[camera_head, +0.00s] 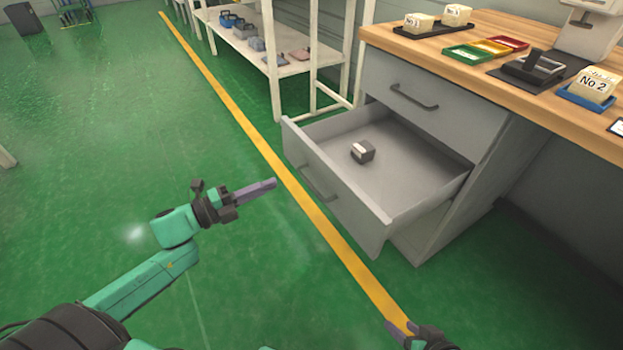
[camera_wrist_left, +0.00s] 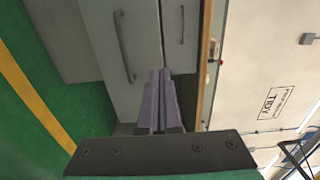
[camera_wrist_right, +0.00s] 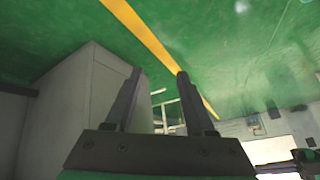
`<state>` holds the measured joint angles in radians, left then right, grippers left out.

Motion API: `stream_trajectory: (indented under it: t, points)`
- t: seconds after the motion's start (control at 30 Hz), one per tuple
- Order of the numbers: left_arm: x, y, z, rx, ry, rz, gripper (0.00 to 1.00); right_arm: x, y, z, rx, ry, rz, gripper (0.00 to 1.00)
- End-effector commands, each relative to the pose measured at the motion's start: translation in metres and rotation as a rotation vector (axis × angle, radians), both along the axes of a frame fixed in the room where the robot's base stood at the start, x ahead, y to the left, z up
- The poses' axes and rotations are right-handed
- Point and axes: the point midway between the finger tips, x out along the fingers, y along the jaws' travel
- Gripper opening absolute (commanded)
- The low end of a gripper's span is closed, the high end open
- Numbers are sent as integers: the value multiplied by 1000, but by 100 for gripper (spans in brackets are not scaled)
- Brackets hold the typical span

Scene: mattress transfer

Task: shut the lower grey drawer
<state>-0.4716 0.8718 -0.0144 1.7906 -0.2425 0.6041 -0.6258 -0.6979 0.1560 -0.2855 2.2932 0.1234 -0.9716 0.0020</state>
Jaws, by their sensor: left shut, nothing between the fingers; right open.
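The lower grey drawer (camera_head: 335,190) is pulled well out of the grey cabinet (camera_head: 470,200), with a bar handle on its front. A small dark block with a pale top (camera_head: 363,152) lies inside it. The upper drawer (camera_head: 430,95) is closed. My left gripper (camera_head: 272,184) is shut and empty, in front of the drawer and apart from it, to the left of its handle in the head view. In the left wrist view the shut fingers (camera_wrist_left: 163,72) point toward the drawer fronts (camera_wrist_left: 110,30). My right gripper (camera_head: 398,327) is open and empty, below the drawer's near corner in the picture.
A wooden worktop (camera_head: 450,47) above the drawers holds small coloured trays (camera_head: 490,47), card blocks and a dark device. A white shelf rack (camera_head: 290,65) stands behind. The green floor with a yellow line (camera_head: 245,120) is clear in front of the drawer.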

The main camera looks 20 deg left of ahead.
Motion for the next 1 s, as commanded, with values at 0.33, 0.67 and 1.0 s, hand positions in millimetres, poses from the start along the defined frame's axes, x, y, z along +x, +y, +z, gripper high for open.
stream_trajectory:
  t: [0.33, 0.67, 1.0]
  points:
    - [58, -46, 0, -3, -2, 4, 0, 9, 43, -24, 178, -227, -15, 55]
    - [97, -78, 1, -2, 3, 6, 0, 8, 61, -27, 289, -362, -50, 55]
    - [99, -81, 1, -3, 7, 6, 0, 7, 61, -26, 295, -371, -53, 55]
